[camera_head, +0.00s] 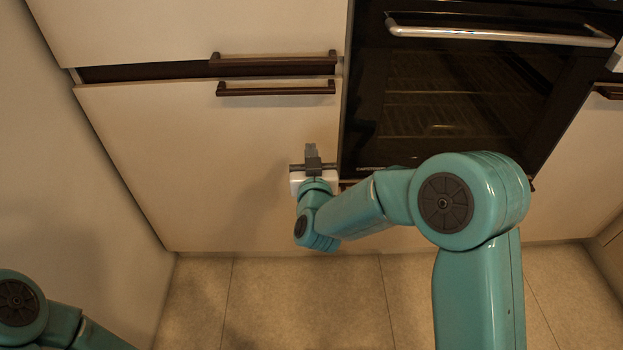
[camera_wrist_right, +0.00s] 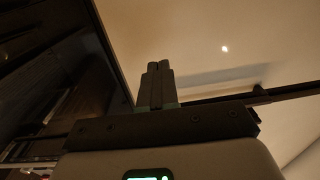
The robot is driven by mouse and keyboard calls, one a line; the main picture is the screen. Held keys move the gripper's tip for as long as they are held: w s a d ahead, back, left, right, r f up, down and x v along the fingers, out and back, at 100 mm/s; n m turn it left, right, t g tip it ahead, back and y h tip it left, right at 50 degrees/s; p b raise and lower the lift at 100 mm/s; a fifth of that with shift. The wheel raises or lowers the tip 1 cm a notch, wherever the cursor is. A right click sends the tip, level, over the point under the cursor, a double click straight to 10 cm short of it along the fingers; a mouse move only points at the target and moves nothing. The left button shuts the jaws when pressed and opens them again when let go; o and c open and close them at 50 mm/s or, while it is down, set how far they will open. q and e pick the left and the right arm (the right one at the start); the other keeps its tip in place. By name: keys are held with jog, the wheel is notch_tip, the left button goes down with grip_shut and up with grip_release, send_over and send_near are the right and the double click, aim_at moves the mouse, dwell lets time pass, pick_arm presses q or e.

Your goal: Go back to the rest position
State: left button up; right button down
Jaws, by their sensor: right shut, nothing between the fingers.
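My right gripper (camera_head: 311,151) is in front of the white cabinet front, below the dark drawer handles and left of the oven. Its fingers are together with nothing between them, and they point up in the head view. It also shows in the right wrist view (camera_wrist_right: 157,78), fingers closed, with the pale cabinet surface behind. My right arm comes in from the lower right, bent at the elbow. Part of my left arm shows at the lower left; its gripper is out of view.
An oven (camera_head: 455,100) with a metal handle (camera_head: 500,37) is at the upper right. Two dark handles, an upper one (camera_head: 273,62) and a lower one (camera_head: 275,89), sit on the cabinet fronts (camera_head: 190,150). A tiled floor (camera_head: 300,300) is clear below. A pale wall or panel (camera_head: 60,170) stands left.

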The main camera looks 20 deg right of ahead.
jog(key=v, duration=0.7)
jog(key=s+d+f+g+y, duration=0.1)
jog(key=s+d+f+g, duration=0.2)
jog(key=f, duration=0.7)
jog(key=s+d+f+g, duration=0.2)
jog(key=d+f+g, duration=0.15)
jog(key=f, duration=0.55)
jog(key=s+a+f+g+y, duration=0.2)
jog(key=s+a+f+g, duration=0.15)
jog(key=s, duration=0.35)
jog(key=s+a+f+g+y, duration=0.3)
jog(key=s+f, duration=0.2)
jog(key=s, duration=0.2)
jog(key=s+a+f+g+y, duration=0.25)
jog(key=s+f+g, duration=0.2)
jog(key=s, duration=0.25)
notch_tip(320, 180, up, 29)
jog(key=p, duration=3)
jog(key=shift+s+a+n+t, duration=0.3)
jog(key=shift+s+a+t, duration=0.05)
jog(key=shift+a, duration=0.15)
